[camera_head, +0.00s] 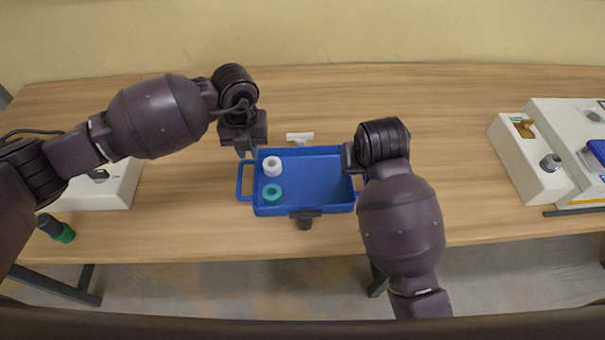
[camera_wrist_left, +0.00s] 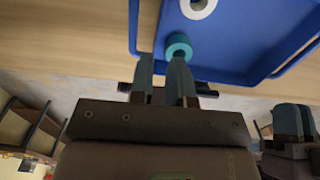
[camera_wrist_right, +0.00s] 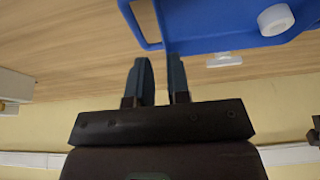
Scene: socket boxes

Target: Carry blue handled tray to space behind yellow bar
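The blue handled tray (camera_head: 320,180) sits on the wooden table, with a white ring (camera_head: 272,166) and a teal ring (camera_head: 272,193) inside at its left. My left gripper (camera_head: 247,152) is open beside the tray's left handle (camera_head: 240,182); its two spread fingers (camera_wrist_left: 163,75) show in the left wrist view. My right gripper (camera_wrist_right: 160,75) is open, with its fingertips close to the tray's other handle (camera_wrist_right: 145,25). In the head view my right arm hides most of that handle. I cannot make out a yellow bar; a small yellow-brass piece (camera_head: 524,128) sits in the right-hand box.
White socket boxes (camera_head: 535,165) stand at the right, and another white box (camera_head: 115,190) at the left. A white T-shaped piece (camera_head: 300,137) lies behind the tray. A dark item (camera_head: 305,219) is at its front. A green-ended plug (camera_head: 62,233) is front left. Table between tray and right boxes is clear.

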